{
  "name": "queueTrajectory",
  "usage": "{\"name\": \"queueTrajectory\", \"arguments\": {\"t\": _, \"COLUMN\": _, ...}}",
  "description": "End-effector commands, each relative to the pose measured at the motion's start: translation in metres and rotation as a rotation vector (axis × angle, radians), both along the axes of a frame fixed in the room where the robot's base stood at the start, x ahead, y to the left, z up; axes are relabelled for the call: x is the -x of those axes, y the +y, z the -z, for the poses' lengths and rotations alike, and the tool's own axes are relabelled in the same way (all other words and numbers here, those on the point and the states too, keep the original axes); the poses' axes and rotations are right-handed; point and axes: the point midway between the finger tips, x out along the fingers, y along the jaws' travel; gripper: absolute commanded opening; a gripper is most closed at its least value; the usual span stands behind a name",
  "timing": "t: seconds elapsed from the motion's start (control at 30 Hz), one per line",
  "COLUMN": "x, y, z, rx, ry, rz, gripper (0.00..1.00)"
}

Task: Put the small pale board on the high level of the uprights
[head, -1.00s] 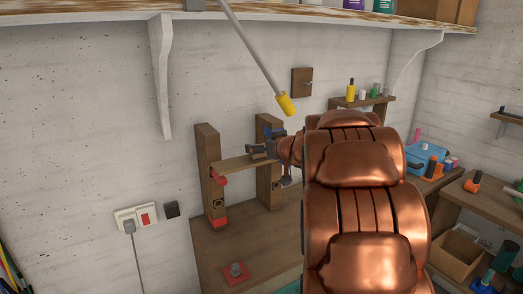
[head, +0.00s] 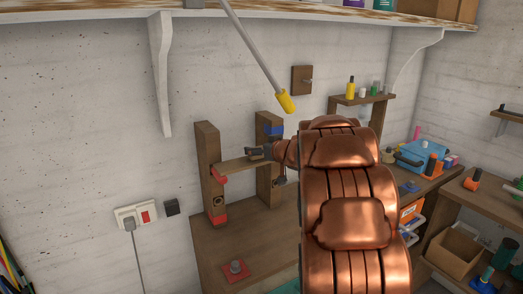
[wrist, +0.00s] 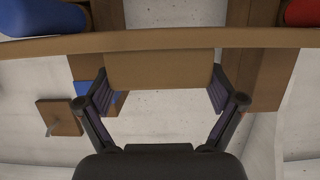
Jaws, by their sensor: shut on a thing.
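The small pale board (head: 238,165) spans the gap between two wooden uprights, the left one (head: 207,150) and the right one (head: 264,183). Its left end is close above a red support (head: 220,177); I cannot tell whether it touches. My gripper (head: 257,153) is at the board, near the right upright. In the wrist view the board (wrist: 200,39) runs across the top, and a brown block (wrist: 160,70) at it sits between my fingers (wrist: 161,98). A blue piece (wrist: 42,20) and a red piece (wrist: 302,12) show at the board's ends. A higher blue support (head: 274,130) is on the right upright.
A yellow-tipped rod (head: 285,100) hangs above the uprights. A wall block with a peg (head: 302,80) is behind. A red base with a knob (head: 236,269) lies on the bench (head: 215,250). A small shelf (head: 362,100) and blue box (head: 425,152) are to the right.

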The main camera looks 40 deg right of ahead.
Motion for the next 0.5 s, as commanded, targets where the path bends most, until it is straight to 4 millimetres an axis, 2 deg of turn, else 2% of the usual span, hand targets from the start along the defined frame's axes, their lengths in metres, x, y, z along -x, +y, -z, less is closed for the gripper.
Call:
{"name": "queueTrajectory", "arguments": {"t": 0.13, "x": 0.0001, "y": 0.0, "z": 0.0005, "rx": 0.0, "ry": 0.002, "rz": 0.0, "gripper": 0.49}}
{"name": "queueTrajectory", "arguments": {"t": 0.17, "x": 0.0001, "y": 0.0, "z": 0.0008, "rx": 0.001, "ry": 0.002, "rz": 0.0, "gripper": 0.96}}
{"name": "queueTrajectory", "arguments": {"t": 0.2, "x": 0.0001, "y": 0.0, "z": 0.0008, "rx": 0.001, "ry": 0.002, "rz": 0.0, "gripper": 1.0}}
{"name": "queueTrajectory", "arguments": {"t": 0.5, "x": 0.0004, "y": -0.0001, "z": 0.0006, "rx": 0.0, "ry": 0.002, "rz": 0.0, "gripper": 1.0}}
